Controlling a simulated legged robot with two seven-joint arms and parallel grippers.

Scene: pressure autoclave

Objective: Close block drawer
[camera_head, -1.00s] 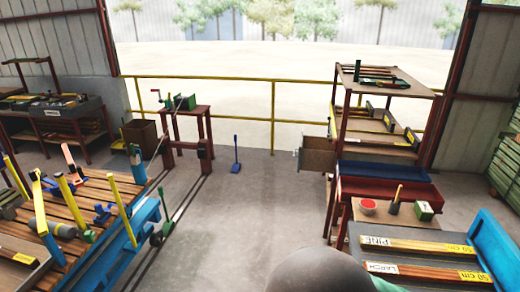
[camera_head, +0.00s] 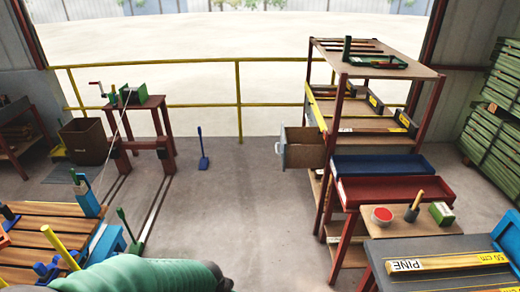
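A drawer (camera_head: 304,149) with a grey front and brown sides sticks out to the left from the tall red-framed shelf (camera_head: 338,105). It stands open, with a small pale handle on its front. Its inside is largely hidden by its walls. A green and grey part that looks like my own arm crosses the bottom of the head view. Neither gripper shows in the head view, and nothing is seen touching the drawer.
Blue (camera_head: 385,167) and red (camera_head: 383,191) trays sit on the shelf's near side. A bench with a pine board (camera_head: 450,262) is at lower right. A slatted wooden bench (camera_head: 45,238) is at lower left. The floor (camera_head: 240,210) between is clear, with a blue-handled tool (camera_head: 203,150) standing at the back.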

